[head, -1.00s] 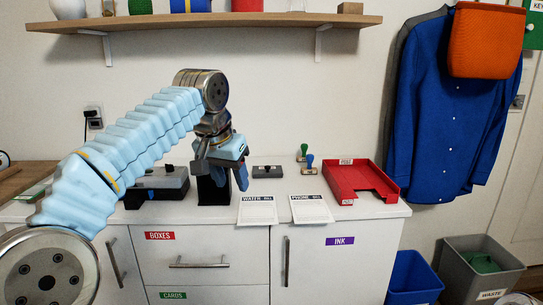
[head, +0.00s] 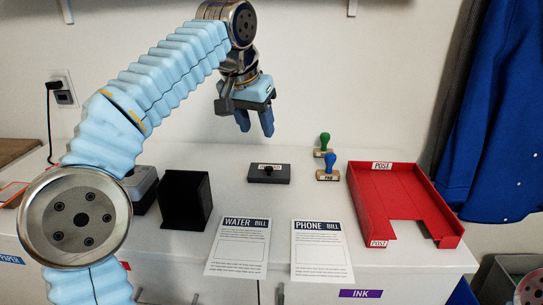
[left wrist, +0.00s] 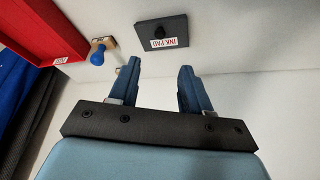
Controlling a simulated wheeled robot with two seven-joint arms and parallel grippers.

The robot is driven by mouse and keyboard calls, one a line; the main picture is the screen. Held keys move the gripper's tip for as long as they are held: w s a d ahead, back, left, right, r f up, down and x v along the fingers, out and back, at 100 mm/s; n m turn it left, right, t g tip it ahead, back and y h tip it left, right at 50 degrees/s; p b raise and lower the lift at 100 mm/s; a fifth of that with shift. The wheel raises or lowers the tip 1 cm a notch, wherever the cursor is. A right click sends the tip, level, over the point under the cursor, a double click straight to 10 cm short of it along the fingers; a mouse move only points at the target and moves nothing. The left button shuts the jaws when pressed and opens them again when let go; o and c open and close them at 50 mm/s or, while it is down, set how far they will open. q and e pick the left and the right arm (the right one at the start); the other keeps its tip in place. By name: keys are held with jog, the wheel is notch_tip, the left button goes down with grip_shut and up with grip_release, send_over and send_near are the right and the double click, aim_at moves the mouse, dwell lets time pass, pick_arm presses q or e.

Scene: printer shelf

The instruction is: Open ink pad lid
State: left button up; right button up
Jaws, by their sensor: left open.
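The ink pad (head: 268,173) is a flat dark grey box with a small black knob on top and a white label. It lies shut on the white counter, left of the stamps. It also shows in the left wrist view (left wrist: 172,33), beyond the fingertips, with its "INK PAD" label readable. My left gripper (head: 256,124) hangs above the counter behind and slightly left of the ink pad in the head picture, fingers pointing down. It is open and empty, as the left wrist view (left wrist: 158,68) shows, and apart from the pad. My right gripper is out of view.
A green stamp (head: 324,146) and a blue stamp (head: 328,168) stand right of the pad. A red tray (head: 440,226) is farther right. Two bill sheets, water (head: 239,247) and phone (head: 319,251), lie in front. A black holder (head: 185,200) stands left.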

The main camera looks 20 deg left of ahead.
aim_at(268, 168)
pick_arm(q)
jog(key=x, duration=1.2)
jog(key=shift+w+f, duration=0.1)
jog(key=shift+f, duration=0.3)
grip_shut()
